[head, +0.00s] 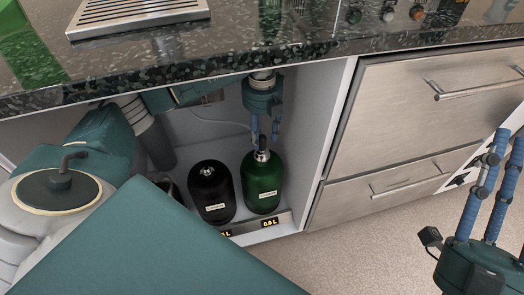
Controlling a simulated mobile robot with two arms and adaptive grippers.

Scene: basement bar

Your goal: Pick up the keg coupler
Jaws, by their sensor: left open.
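What looks like the keg coupler (262,155), a small dark and silver fitting, stands upright on the neck of the green keg (263,183) inside the under-counter cabinet. My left gripper (265,138) points down from above with its blue fingers apart. Its fingertips are just above or around the top of the fitting; I cannot tell if they touch it. My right gripper (508,138) is at the right edge with its blue fingers pointing up and apart, and nothing shows between them.
A black keg (212,195) with a silver top stands left of the green one. The dark speckled counter (300,50) overhangs the opening and carries a drip tray (138,12). A white side panel (322,140) and steel drawers (420,95) bound the right.

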